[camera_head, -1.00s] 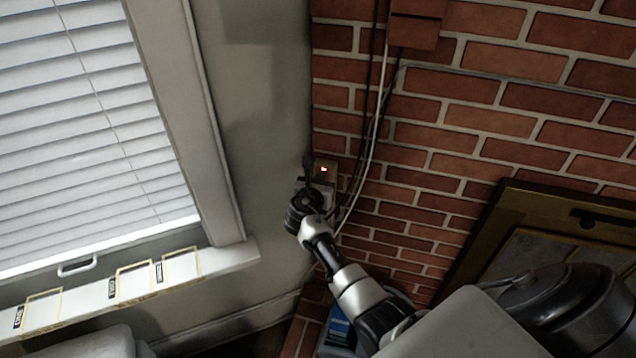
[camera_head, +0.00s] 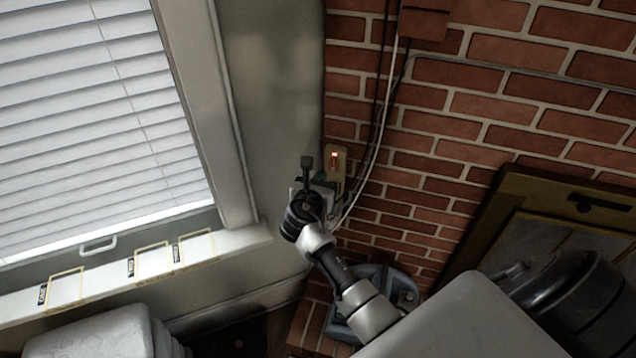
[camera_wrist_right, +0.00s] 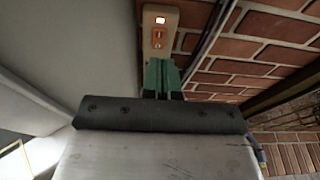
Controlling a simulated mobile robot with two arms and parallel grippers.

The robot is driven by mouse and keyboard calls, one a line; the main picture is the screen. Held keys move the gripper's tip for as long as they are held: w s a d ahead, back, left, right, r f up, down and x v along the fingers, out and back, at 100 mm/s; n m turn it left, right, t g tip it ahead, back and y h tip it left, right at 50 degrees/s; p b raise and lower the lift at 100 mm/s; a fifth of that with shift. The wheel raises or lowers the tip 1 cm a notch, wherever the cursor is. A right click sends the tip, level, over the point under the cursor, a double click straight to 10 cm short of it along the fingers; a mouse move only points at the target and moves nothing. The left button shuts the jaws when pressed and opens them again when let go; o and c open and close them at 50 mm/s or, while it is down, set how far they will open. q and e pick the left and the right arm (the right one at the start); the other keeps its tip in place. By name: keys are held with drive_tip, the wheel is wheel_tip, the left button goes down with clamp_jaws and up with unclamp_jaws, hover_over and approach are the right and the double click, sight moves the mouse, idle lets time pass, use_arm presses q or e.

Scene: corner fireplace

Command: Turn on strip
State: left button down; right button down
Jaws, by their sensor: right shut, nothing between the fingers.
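The beige power strip (camera_head: 337,165) is upright on the brick wall at the corner, with a red light glowing near its top. It also shows in the right wrist view (camera_wrist_right: 158,40), with the lit red window above a small orange-red feature. My right gripper (camera_head: 324,178) is just below and left of the lit part in the head view. In the wrist view its green fingers (camera_wrist_right: 160,64) are shut and empty, overlapping the strip's lower part. I cannot tell whether they touch it. The fingers and hand hide the rest of the strip. My left gripper is not in view.
Black and white cables (camera_head: 378,130) run down the bricks beside the strip. A plain wall and a window with blinds (camera_head: 90,120) are at left, with a sill (camera_head: 110,272) below. A blue-grey object (camera_head: 400,290) is beneath my right arm. A framed panel (camera_head: 530,215) is at right.

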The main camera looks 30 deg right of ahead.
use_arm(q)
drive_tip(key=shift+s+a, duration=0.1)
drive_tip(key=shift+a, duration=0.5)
use_arm(e)
drive_tip(key=shift+r+v, duration=0.2)
drive_tip(key=shift+v, duration=0.9)
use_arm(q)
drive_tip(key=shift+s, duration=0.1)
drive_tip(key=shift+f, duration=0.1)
